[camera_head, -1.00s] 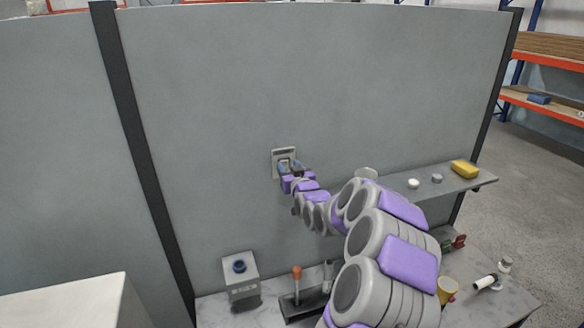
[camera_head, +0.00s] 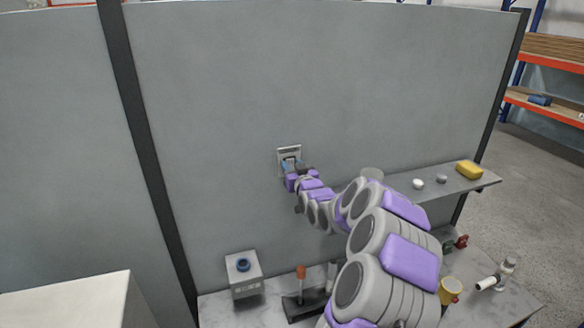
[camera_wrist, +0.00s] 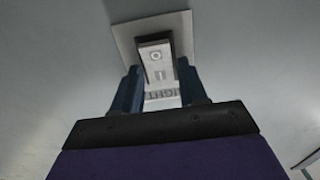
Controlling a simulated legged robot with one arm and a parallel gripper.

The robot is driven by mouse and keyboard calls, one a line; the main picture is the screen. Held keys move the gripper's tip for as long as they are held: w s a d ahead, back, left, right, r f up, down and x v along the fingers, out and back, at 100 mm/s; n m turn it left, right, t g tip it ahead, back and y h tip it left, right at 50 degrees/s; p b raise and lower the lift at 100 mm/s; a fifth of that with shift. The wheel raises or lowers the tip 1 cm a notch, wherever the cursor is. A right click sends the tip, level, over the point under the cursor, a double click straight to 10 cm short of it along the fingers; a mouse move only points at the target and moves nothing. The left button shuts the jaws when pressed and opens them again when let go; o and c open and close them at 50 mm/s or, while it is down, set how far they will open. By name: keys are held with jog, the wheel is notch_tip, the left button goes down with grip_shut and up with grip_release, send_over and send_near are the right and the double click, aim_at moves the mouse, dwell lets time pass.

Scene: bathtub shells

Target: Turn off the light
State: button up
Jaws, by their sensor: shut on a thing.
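The light switch (camera_head: 289,152) is a pale square plate on the grey wall panel, partly covered by my gripper (camera_head: 291,164). The wrist view shows its plate (camera_wrist: 124,38) and a rocker (camera_wrist: 156,62) marked "O" and "I", in a dark surround. Part of an upside-down "LIGHT" label shows below the rocker. In the wrist view, the two dark blue fingers of my gripper (camera_wrist: 158,90) stand at either side of the lower rocker, shut on it. The exact finger contact is hard to see.
A shelf (camera_head: 455,187) at the right holds a yellow sponge (camera_head: 469,170) and small round items. The counter below carries a grey box with a blue button (camera_head: 243,272), an orange-handled lever (camera_head: 300,273) and a yellow cup (camera_head: 450,290). The wall around the switch is bare.

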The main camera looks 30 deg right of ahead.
jog(key=o, duration=0.7)
jog(key=shift+s+d, duration=0.15)
jog(key=shift+o, duration=0.8)
jog(key=shift+s+r, duration=0.15)
jog(key=shift+s+a, duration=0.3)
jog(key=shift+s, duration=0.05)
jog(key=b+v, duration=0.3)
jog(key=v, duration=1.3)
jog(key=shift+s, duration=0.2)
